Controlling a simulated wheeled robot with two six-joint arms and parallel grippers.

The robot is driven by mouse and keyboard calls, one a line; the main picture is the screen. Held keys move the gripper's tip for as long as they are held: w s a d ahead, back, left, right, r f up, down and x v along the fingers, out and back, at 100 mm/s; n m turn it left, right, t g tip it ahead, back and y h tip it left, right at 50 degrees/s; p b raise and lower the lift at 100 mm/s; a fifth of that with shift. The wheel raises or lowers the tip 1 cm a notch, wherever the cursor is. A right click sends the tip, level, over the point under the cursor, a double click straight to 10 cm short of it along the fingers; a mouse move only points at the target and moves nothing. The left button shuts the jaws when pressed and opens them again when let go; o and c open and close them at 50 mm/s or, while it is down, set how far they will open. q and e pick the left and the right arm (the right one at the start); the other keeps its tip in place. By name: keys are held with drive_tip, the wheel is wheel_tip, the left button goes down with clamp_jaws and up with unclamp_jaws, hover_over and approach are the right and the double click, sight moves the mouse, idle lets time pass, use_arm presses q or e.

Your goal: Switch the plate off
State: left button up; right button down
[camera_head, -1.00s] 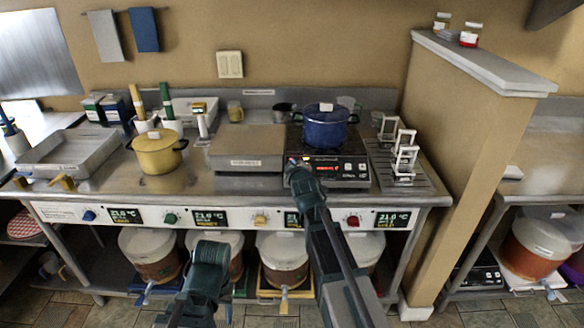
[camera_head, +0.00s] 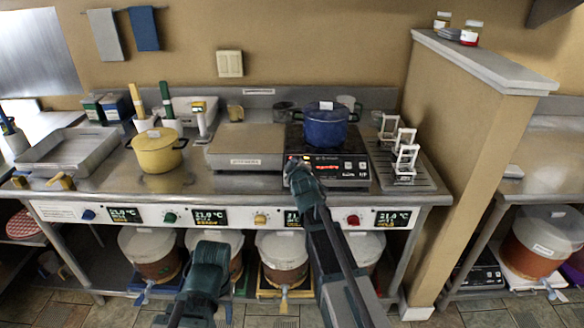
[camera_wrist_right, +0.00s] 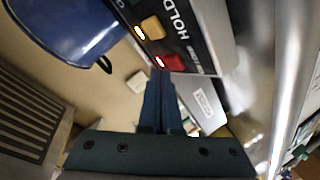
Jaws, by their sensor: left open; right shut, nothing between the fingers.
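The black hot plate (camera_head: 330,180) stands on the steel counter with a blue lidded pot (camera_head: 325,128) on it, and its front display glows red. My right gripper (camera_head: 297,163) is shut and empty at the plate's front left corner. In the right wrist view, its closed fingertips (camera_wrist_right: 158,74) are right by a red button (camera_wrist_right: 171,62); I cannot tell whether they touch it. An amber button (camera_wrist_right: 152,27) marked HOLD sits beside the red one, and small lamps by both look lit. My left gripper (camera_head: 208,256) is low in front of the counter, open and away from the plate.
A grey flat-topped unit (camera_head: 245,147) stands left of the plate, and a yellow pot (camera_head: 158,152) is further left. A slatted rack (camera_head: 408,172) with white frames is close on the right, before a partition wall (camera_head: 470,150). Buckets (camera_head: 283,258) stand below the counter.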

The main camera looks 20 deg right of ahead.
drive_tip(key=shift+w+d+f+b, duration=0.1)
drive_tip(key=shift+w+f+b, duration=0.15)
drive_tip(key=shift+f+b, duration=0.15)
idle(0.8)
drive_tip(key=shift+s+r+p, duration=0.45)
drive_tip(key=shift+r+p, duration=0.3)
drive_tip(key=shift+p, duration=0.1)
drive_tip(key=s+r+p, duration=0.1)
drive_tip(key=r+p, duration=0.2)
drive_tip(key=s+a+r+p, duration=0.1)
drive_tip(key=r+p, duration=0.1)
drive_tip(key=shift+s+r, duration=0.1)
drive_tip(key=shift+s, duration=0.25)
idle(0.5)
